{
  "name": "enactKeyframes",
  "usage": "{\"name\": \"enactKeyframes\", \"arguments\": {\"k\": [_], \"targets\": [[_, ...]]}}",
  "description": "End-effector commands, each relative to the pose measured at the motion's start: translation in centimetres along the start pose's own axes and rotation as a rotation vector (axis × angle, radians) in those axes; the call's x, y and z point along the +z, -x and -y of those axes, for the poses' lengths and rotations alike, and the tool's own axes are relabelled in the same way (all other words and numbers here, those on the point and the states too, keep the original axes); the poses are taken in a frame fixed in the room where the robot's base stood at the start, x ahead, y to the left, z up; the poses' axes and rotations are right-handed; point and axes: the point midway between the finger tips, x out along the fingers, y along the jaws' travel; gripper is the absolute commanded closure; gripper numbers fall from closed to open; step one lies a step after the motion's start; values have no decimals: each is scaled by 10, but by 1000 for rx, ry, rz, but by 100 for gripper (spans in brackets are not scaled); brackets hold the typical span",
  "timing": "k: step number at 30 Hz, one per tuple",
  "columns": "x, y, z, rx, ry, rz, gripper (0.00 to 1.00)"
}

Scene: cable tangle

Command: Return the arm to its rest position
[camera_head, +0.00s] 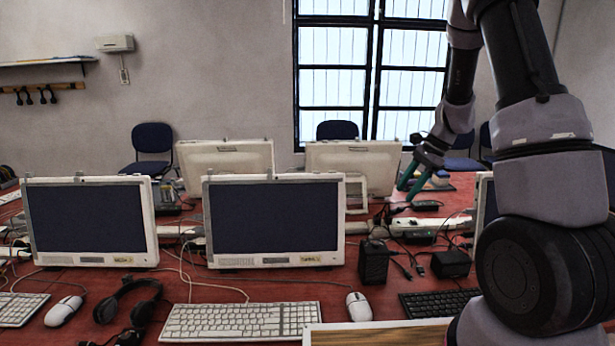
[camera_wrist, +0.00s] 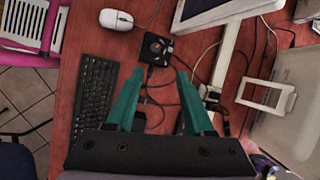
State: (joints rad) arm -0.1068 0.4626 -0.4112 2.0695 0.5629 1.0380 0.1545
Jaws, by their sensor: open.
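My gripper (camera_head: 408,184) is over the red table, beside the right end of the back monitor, with its teal fingers pointing down. In the wrist view my gripper (camera_wrist: 160,92) shows two teal fingers spread wide apart with nothing held between them. Below and beyond the fingers lie black cables (camera_wrist: 165,108) and a small black box (camera_wrist: 157,48) on the table. My arm is stretched forward along the right side of the head view and hides part of the table there.
Monitors (camera_head: 275,220) stand in rows on the red table (camera_head: 300,293). A power strip (camera_head: 430,224), a black speaker (camera_head: 373,262) and loose cables lie near my gripper. A white mouse (camera_wrist: 116,19) and black keyboard (camera_wrist: 96,88) show in the wrist view. Chairs (camera_head: 152,140) stand behind.

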Motion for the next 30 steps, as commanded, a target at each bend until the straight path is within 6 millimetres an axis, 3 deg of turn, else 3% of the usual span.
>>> {"name": "enactKeyframes", "arguments": {"k": [1, 6, 15, 22, 30], "targets": [[17, 22, -1, -27, 55, -1, 47], [68, 77, -17, -84, 246, -27, 47], [141, 157, -70, -176, 594, -159, 47], [181, 198, -124, -226, 849, -333, 47], [202, 218, -168, -244, 1036, -515, 47]]}}
